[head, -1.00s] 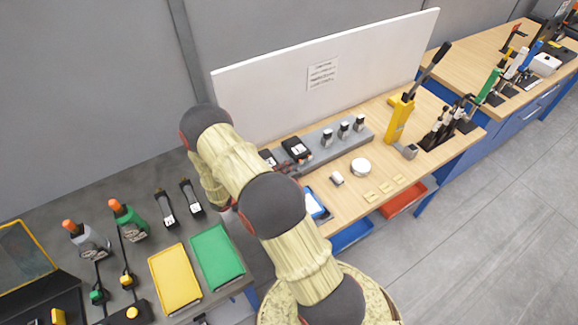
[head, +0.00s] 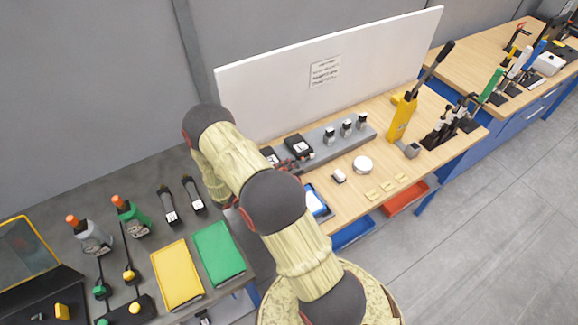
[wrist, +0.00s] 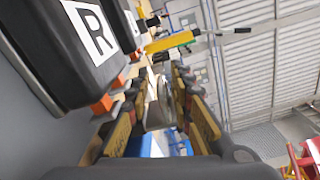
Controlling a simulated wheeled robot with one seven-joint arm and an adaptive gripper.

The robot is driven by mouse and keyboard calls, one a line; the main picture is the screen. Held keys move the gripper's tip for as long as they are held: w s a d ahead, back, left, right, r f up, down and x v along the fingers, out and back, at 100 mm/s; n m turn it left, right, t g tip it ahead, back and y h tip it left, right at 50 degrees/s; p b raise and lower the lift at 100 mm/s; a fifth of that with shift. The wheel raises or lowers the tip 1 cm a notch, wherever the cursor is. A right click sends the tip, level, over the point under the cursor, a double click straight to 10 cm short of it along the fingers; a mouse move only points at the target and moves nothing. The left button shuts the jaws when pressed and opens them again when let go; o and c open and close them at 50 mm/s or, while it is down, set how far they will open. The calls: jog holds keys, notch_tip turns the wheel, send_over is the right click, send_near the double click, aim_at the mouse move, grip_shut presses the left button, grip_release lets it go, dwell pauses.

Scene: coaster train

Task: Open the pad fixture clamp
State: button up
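Several dark toggle-type clamps (head: 452,122) stand at the right end of the wooden bench in the head view. I cannot tell which one, if any, is the pad fixture clamp. My gripper (wrist: 158,98) shows in the wrist view with its two fingers apart and nothing clearly held between them. A black block marked "R" (wrist: 88,38) is close beside the left finger. In the head view my arm hides most of the gripper, which is near the black units on the grey rail.
A grey rail (head: 325,142) carries a black unit (head: 299,146) and several knobs, in front of a white panel (head: 290,85). A yellow lever press (head: 403,115) stands to the right. A white puck (head: 362,165) and a tablet (head: 317,202) lie on the bench.

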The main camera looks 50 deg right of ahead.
jog(key=shift+r, duration=0.1)
jog(key=v, duration=1.2)
dwell(0.4)
jog(key=s+a+r+m+y+b, duration=0.3)
jog(key=a+r+m+y, duration=0.15)
jog(key=r+m, duration=0.25)
jog(key=s+a+r+m+y+b, duration=0.25)
jog(key=s+r+m+y, duration=0.2)
jog(key=r+m, duration=0.3)
jog(key=s+a+r+m+t+y+b, duration=0.2)
jog(key=s+a+r+m+t, duration=0.1)
jog(key=a+m, duration=0.2)
jog(key=s+a+r+m+t+y+b, duration=0.1)
jog(key=s+a+r+m+t+y, duration=0.1)
jog(key=s+a+m+t+y, duration=0.1)
jog(key=s+a+r+m+t+y+b, duration=0.2)
jog(key=s+a+r+m+t+y, duration=0.1)
jog(key=s+a+m+t, duration=0.1)
jog(key=shift+s+a+r+m+t+b, duration=0.1)
jog(key=shift+a+m+t, duration=0.1)
jog(key=shift+a+m, duration=0.3)
jog(key=shift+a+r+m+t+b, duration=0.1)
jog(key=shift+a+m+t+b, duration=0.1)
jog(key=shift+a+m, duration=0.35)
jog(key=shift+s+a+r+m+t+b, duration=0.1)
jog(key=shift+a+m+t, duration=0.15)
jog(key=shift+a, duration=0.4)
